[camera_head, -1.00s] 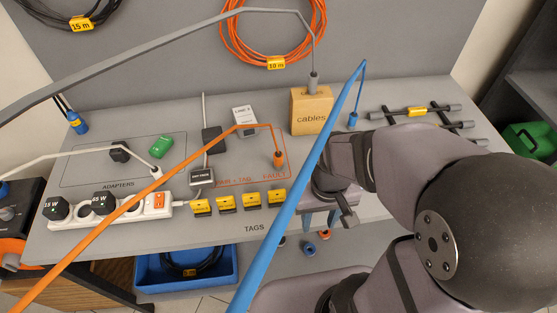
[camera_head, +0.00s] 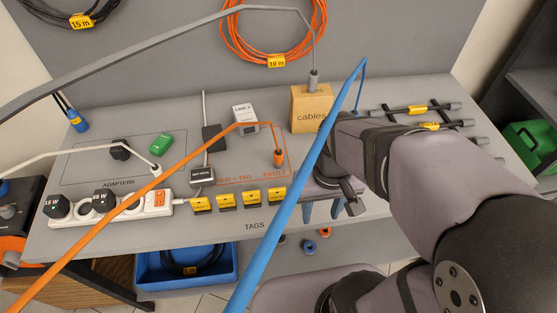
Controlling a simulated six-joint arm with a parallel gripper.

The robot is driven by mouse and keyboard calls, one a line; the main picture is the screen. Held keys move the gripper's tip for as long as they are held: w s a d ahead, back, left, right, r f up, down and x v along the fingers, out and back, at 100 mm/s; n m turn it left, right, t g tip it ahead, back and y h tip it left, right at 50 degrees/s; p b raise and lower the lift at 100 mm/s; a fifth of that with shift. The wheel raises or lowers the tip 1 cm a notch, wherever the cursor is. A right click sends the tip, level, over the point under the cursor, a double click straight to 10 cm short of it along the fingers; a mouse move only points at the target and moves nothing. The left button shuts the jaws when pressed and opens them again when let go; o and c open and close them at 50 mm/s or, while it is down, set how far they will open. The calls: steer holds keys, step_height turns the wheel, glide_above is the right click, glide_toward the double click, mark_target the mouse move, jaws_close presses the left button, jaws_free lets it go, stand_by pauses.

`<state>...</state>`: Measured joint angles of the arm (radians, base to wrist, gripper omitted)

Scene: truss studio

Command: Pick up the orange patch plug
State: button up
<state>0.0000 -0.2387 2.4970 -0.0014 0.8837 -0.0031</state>
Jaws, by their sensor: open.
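The orange patch plug (camera_head: 278,158) stands at the end of an orange cable (camera_head: 150,188), inside the orange-outlined fault area on the grey bench. It looks upright, with the cable rising from its top. My gripper (camera_head: 322,212) is right of the plug and nearer the bench's front edge. Its two blue-grey fingers point down, apart, with nothing visible between them. A blue cable (camera_head: 290,195) crosses the view in front of part of my gripper. The plug itself is not covered.
Yellow tags (camera_head: 226,200) stand in a row in front of the plug. A cardboard cables box (camera_head: 311,110) stands behind it to the right. A white power strip (camera_head: 130,207) and a white LINE 2 box (camera_head: 244,117) are to the left. A blue bin (camera_head: 160,283) sits below the bench.

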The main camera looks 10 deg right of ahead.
steer(key=r, duration=0.2)
steer(key=n+t+h+b, duration=0.35)
steer(key=n+h, duration=0.95)
steer(key=n, duration=0.8)
glide_above(275, 157)
steer(key=a, duration=0.3)
steer(key=f, duration=0.1)
steer(key=shift+m+g, duration=0.3)
steer(key=shift+g, duration=0.05)
steer(key=f, duration=0.2)
steer(key=d+f, duration=0.1)
steer(key=f, duration=0.2)
steer(key=shift+s+f, duration=0.2)
steer(key=shift+f, duration=0.5)
steer(key=shift+w+p+x, duration=0.2)
steer(key=shift+p+x, duration=0.9)
steer(key=shift+x, duration=2)
steer(key=shift+w+d+f, duration=0.1)
steer(key=shift+d+f, duration=0.1)
steer(key=shift+d, duration=0.3)
